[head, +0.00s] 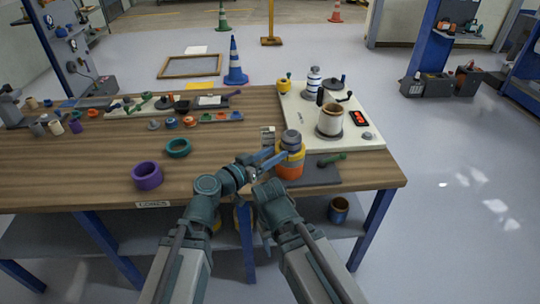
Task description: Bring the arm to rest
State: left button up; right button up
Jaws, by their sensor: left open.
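My left gripper (275,157) is open near the table's front edge, its fingers pointing right. It is close beside a yellow and orange roller (290,168) with a grey top that stands on a dark mat (318,176). I cannot tell whether the fingers touch the roller. My right arm (275,203) comes up from the lower right, its upper end close to my left wrist; its gripper does not show.
A white board (360,139) at the right carries a cream roller (330,118) and knobs.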

dwell(0.5)
pick_arm(q)
jog(key=s+a+f+n+g+y, duration=0.1)
jog(key=s+a+f+g+y, duration=0.2)
jog(key=f, duration=0.4)
jog(key=s+a+f+g+y, duration=0.2)
jog(key=a+f+g, duration=0.1)
jog(key=a+f, duration=0.3)
jog(key=s+a+f+n+g+y, duration=0.2)
jog(key=s+a+f+n+y, duration=0.15)
jog(key=a, duration=0.35)
jog(key=s+a+f+n+g+y, duration=0.2)
jog(key=a+f+y, duration=0.15)
jog(key=a, duration=0.35)
jog(key=s+d+r+m+g+y+p, duration=0.1)
jog(key=s+d+r+m+y+p, duration=0.1)
jog(key=s+d+r+p, duration=0.4)
jog(key=d+m, duration=0.1)
jog(key=d, duration=0.4)
jog(key=shift+s+r+m, duration=0.15)
jog(key=shift+r+m, duration=0.05)
jog(key=shift+m, duration=0.15)
